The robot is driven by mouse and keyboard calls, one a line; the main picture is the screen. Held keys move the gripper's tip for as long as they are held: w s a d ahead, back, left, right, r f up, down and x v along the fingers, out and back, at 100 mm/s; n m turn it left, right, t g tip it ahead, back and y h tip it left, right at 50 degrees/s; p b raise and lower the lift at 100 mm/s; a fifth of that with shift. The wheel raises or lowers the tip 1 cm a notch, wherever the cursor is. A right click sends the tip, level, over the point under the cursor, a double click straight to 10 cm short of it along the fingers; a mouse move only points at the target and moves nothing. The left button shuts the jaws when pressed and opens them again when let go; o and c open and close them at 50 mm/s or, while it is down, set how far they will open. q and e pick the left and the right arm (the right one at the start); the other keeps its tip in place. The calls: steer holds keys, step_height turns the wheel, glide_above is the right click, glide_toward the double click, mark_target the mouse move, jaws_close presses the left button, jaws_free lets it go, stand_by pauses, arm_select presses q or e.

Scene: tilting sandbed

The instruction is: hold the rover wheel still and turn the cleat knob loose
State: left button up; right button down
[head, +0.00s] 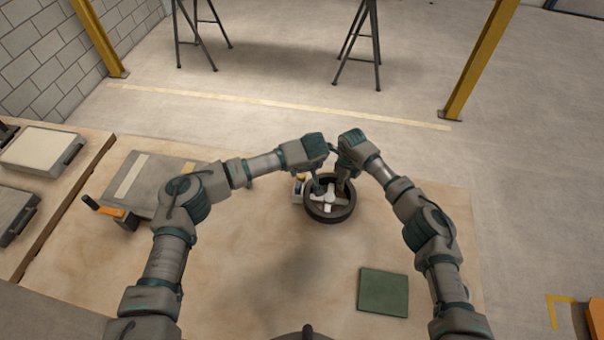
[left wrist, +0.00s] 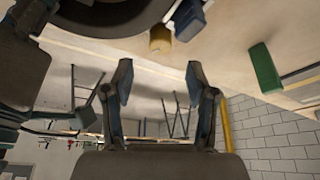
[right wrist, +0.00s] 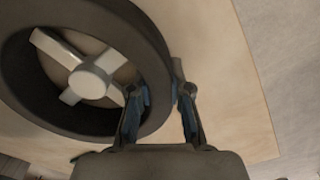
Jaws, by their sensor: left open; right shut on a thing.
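The rover wheel (head: 328,217) lies flat on the table, with a dark rim and pale spokes; it fills the upper left of the right wrist view (right wrist: 150,50). My right gripper (head: 342,186) is shut on the wheel's rim, one finger on each side of it in the right wrist view (right wrist: 163,96). My left gripper (head: 319,184) is open and above the wheel's left side, its fingers apart and empty in the left wrist view (left wrist: 158,75). A small tan knob (left wrist: 160,41), which looks like the cleat knob, shows beyond those fingers, beside the wheel. My arm partly hides it in the head view.
A green square mat (head: 383,292) lies at the front right of the table. The front middle of the table (head: 250,270) is clear.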

mark_target(302, 175)
arm_select(q)
steer(key=x, duration=0.7)
steer(key=shift+c, duration=0.3)
